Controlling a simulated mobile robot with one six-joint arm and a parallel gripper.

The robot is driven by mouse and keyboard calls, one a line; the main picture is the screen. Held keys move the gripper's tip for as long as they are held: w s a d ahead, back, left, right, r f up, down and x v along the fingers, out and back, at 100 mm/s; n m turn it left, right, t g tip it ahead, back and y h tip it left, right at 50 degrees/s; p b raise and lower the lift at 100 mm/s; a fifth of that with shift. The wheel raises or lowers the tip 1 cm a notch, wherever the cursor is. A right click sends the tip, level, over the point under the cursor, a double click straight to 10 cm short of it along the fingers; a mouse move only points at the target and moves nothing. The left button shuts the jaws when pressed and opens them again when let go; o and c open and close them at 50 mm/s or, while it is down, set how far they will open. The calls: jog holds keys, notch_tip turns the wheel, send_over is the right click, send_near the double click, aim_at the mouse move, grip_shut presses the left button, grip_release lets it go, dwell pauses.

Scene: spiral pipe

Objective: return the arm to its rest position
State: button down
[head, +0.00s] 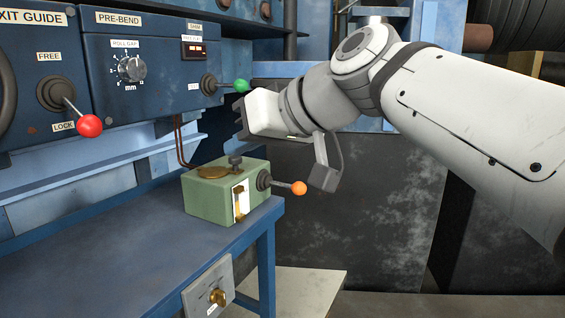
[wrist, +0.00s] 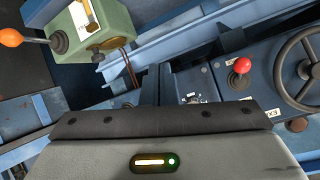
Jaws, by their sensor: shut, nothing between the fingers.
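My gripper (head: 240,118) is at the end of my white arm, which reaches in from the right in the head view. It is shut and empty. It hangs in the air above and behind the green box (head: 222,190), close to the green-knobbed lever (head: 238,86) on the pre-bend panel. In the wrist view the gripper (wrist: 165,120) fills the lower part as a dark bar over a grey body with a lit indicator. Whether it touches the lever cannot be told.
The green box has an orange-knobbed lever (head: 298,188) and stands on a blue table (head: 110,252). A red-knobbed lever (head: 89,126) and a dial (head: 131,69) are on the blue panels at left. A handwheel (wrist: 304,68) shows in the wrist view. Floor shows at lower right.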

jog(key=s+d+f+m+g+h+p, duration=0.2)
jog(key=s+d+f+m+h+p, duration=0.1)
jog(key=d+f+p, duration=0.5)
jog(key=s+d+f+m+g+h+p, duration=0.2)
jog(key=s+d+f+m+h+p, duration=0.2)
jog(key=d, duration=0.9)
notch_tip(320, 180, down, 4)
jog(key=s+h+p, duration=0.2)
jog(key=h+p, duration=0.1)
jog(key=p, duration=0.1)
jog(key=shift+s+d+f, duration=0.15)
jog(key=shift+f, duration=0.05)
